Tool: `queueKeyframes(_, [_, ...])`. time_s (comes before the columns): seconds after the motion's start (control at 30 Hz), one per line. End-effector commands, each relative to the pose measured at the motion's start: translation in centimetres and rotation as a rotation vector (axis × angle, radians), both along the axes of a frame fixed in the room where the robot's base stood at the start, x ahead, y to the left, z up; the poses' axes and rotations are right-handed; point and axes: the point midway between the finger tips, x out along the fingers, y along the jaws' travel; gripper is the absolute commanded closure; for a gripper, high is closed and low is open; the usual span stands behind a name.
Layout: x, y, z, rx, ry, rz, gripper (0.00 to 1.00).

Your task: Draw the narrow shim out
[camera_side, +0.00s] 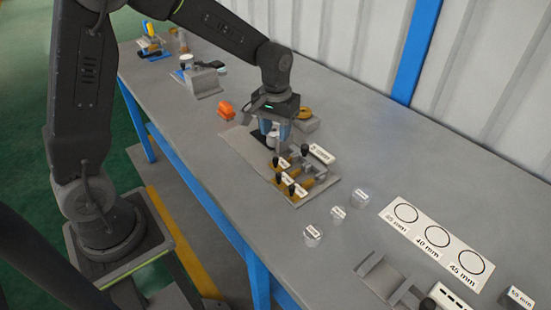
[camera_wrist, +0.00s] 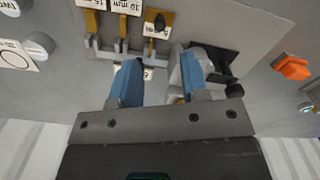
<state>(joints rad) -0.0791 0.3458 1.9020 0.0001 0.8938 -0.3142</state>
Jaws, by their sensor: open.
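Several brass-coloured shims with black knobs and white labels lie in a slotted holder; they show in the side view (camera_side: 292,180). In the wrist view, the shim with a black knob (camera_wrist: 159,22) is the rightmost at the top. I cannot read its width for certain. A white label (camera_wrist: 148,73) shows between my fingers, partly hidden. My gripper (camera_side: 274,130) points down behind the shims, its blue fingers apart; the wrist view also shows it open (camera_wrist: 162,72). A grey rounded part (camera_wrist: 212,60) is close beside the right finger; I cannot tell whether they touch.
An orange object (camera_side: 225,110) lies left of my gripper. Small labelled cylinders (camera_side: 338,214) and a white card with circles (camera_side: 435,238) are on the right. A grey block fixture (camera_side: 200,80) stands further back. The bench front is largely clear.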

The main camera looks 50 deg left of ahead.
Motion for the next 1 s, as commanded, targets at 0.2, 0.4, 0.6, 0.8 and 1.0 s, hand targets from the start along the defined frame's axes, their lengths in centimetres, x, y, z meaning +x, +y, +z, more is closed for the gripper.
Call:
queueKeyframes(0.2, [-0.2,0.0,-4.7,0.0,0.006,-0.001,0.59])
queueKeyframes(0.4, [-0.1,0.0,-8.0,-0.001,0.004,-0.001,0.59])
queueKeyframes(0.6, [-0.1,0.0,-9.6,0.0,0.002,-0.001,0.59])
queueKeyframes(0.8, [-0.1,0.0,-9.8,0.0,-0.001,-0.001,0.59])
queueKeyframes(1.0, [-0.1,0.0,-9.8,0.0,0.0,-0.001,0.66])
